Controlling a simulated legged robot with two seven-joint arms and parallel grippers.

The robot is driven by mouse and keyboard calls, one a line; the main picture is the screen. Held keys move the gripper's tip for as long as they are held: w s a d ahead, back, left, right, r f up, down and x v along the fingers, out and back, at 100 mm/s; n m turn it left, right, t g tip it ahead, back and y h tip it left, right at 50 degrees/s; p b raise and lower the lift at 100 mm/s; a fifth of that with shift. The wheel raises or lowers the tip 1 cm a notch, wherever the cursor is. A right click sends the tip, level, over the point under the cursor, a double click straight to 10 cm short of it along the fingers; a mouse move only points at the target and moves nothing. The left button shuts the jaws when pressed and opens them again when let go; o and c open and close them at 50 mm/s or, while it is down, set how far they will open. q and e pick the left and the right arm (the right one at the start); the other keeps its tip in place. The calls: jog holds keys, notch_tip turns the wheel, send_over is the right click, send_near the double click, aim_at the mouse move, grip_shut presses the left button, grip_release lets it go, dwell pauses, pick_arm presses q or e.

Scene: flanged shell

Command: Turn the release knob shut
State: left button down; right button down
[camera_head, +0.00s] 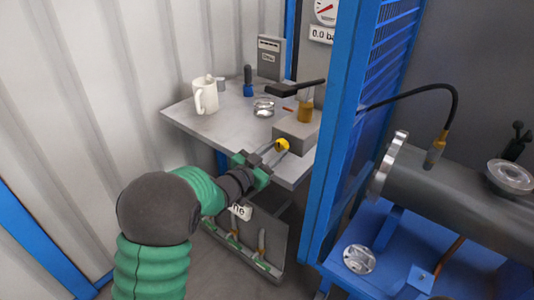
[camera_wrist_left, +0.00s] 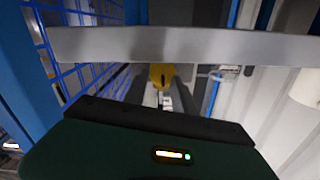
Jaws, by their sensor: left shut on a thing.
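The release knob (camera_head: 282,145) is a small yellow knob on the front of a grey block (camera_head: 297,132) at the right front of the bench. My left gripper (camera_head: 277,150) reaches it from the front left, with its fingers shut on the knob. In the left wrist view the yellow knob (camera_wrist_left: 161,76) shows in the middle, just beyond the dark green gripper body. The finger contact is small there and partly hidden. A brass fitting (camera_head: 305,111) and a black lever (camera_head: 297,88) stand above the block. My right gripper is in neither view.
The grey bench (camera_head: 205,127) carries a white mug (camera_head: 205,96), a blue-based dark tool (camera_head: 248,82) and a clear dish (camera_head: 263,107). A blue post (camera_head: 335,140) stands close to the right of the knob. A flanged cylinder (camera_head: 440,195) lies beyond it.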

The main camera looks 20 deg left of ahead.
pick_arm(q)
jog(key=shift+w+d+r+m, duration=0.15)
jog(key=shift+w+r+m, duration=0.1)
jog(key=shift+r, duration=0.15)
jog(key=shift+w+d+r+m, duration=0.15)
jog(key=shift+w+r, duration=0.05)
jog(key=shift+r, duration=0.2)
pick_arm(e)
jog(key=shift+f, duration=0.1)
pick_arm(q)
jog(key=c, duration=1.1)
grip_release()
jog(key=shift+c, duration=0.2)
jog(key=shift+s+a+f, duration=0.15)
jog(key=shift+s+a, duration=0.05)
jog(key=shift+s, duration=0.15)
jog(key=shift+s+a+f+p, duration=0.2)
jog(key=shift+s+f+p, duration=0.45)
jog(key=shift+f, duration=0.1)
jog(key=shift+v, duration=1.15)
jog(key=p+v, duration=1.1)
jog(key=v, duration=0.2)
jog(key=shift+s+a, duration=0.15)
jog(key=shift+a, duration=0.1)
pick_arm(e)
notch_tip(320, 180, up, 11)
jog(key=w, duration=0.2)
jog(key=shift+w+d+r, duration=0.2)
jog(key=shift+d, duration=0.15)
